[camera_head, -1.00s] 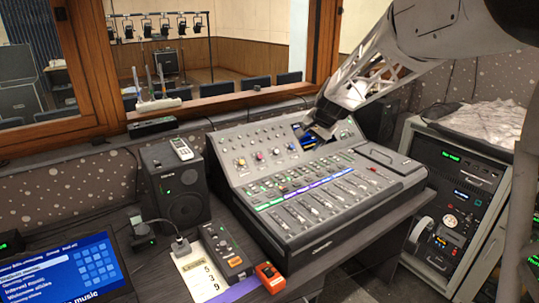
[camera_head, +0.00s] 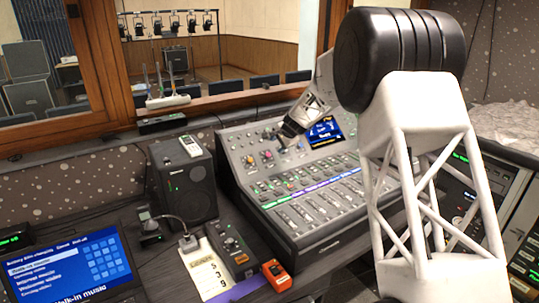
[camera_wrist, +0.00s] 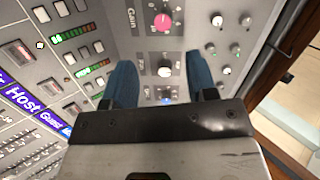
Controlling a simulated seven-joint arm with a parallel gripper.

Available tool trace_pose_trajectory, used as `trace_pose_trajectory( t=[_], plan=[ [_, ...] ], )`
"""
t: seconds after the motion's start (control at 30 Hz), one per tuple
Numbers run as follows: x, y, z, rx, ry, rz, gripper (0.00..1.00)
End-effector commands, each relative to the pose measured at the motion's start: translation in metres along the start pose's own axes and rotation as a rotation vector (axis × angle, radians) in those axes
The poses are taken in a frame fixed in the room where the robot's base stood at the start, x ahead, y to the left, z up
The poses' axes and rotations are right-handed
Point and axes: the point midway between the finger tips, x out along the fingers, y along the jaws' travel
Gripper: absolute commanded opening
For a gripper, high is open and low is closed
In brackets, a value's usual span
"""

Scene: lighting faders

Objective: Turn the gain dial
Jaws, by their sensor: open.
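The gain dial (camera_wrist: 162,22) is a pink-red knob beside the word "Gain", near the top of the wrist view. My gripper (camera_wrist: 160,72) is open, its two blue fingers spread and empty. In that view the fingertips point toward the panel, with the gain dial beyond them. A whitish knob (camera_wrist: 165,69) shows in the gap between the fingers; I cannot tell their height above it. In the head view, my gripper (camera_head: 285,138) is over the upper knob panel of the mixing console (camera_head: 232,163). A small reddish knob (camera_head: 267,154) lies left of it there.
Several other knobs (camera_wrist: 217,20) and a column of lit buttons (camera_wrist: 88,70) crowd the panel around my fingers. A lit screen (camera_head: 325,130) stands right of my gripper. A speaker (camera_head: 184,185) stands left of the console. My arm covers the console's right side.

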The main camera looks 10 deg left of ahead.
Motion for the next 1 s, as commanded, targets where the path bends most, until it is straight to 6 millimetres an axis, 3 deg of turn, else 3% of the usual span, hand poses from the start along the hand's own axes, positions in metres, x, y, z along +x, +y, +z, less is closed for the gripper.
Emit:
trace_pose_trajectory(
  t=[0.17, 0.67, 1.0],
  plan=[
    [0.014, -0.005, -0.001, 0.014, -0.001, -0.008, 0.52],
    [0.018, -0.004, -0.001, 0.015, -0.002, -0.007, 0.52],
    [0.041, -0.004, -0.001, 0.015, -0.003, -0.005, 0.52]
  ],
)
